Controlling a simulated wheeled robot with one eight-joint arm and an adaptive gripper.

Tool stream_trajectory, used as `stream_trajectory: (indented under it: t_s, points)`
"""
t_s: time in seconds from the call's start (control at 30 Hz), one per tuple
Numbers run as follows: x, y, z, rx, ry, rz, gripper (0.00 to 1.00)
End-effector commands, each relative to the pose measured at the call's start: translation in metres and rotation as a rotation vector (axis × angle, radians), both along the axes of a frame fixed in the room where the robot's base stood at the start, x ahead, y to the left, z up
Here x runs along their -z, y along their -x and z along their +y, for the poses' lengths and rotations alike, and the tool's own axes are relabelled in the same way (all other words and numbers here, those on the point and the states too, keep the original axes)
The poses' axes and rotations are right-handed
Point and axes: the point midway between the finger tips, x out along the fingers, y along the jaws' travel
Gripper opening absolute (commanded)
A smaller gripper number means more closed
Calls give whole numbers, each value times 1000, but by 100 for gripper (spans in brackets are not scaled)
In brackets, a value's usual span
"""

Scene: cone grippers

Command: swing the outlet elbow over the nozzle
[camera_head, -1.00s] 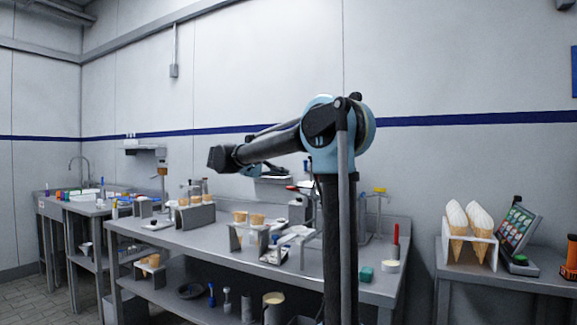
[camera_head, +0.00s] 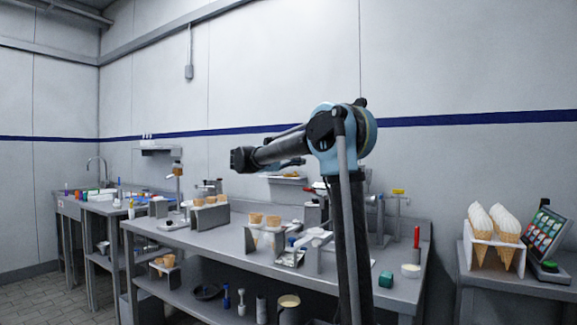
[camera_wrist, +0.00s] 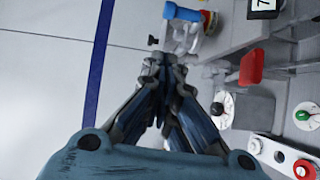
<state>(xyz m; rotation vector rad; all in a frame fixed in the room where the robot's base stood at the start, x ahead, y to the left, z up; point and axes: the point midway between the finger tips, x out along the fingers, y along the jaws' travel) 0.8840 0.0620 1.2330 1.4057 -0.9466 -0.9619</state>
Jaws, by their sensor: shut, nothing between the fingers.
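My gripper (camera_wrist: 160,65) is shut and empty in the wrist view, its fingertips together. I cannot tell for sure which part is the outlet elbow or which is the nozzle. A red handle (camera_wrist: 251,66) stands right of my gripper. In the head view, a grey fixture with a yellow top (camera_head: 398,192) stands at the back of the bench.
White dials (camera_wrist: 222,108) lie right of my gripper.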

Motion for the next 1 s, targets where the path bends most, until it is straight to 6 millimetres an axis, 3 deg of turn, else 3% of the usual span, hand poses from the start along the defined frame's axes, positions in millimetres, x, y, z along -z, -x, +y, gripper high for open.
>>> stream_trajectory:
  t_s: [0.2, 0.4, 0.83, 1.0]
  points:
    - [2, 6, -31, 2, 0, 0, 0]
    - [2, 12, -45, 1, 0, 0, 0]
    - [2, 13, -47, -1, 0, 0, 0]
    - [2, 17, -36, -51, 0, 0, 0]
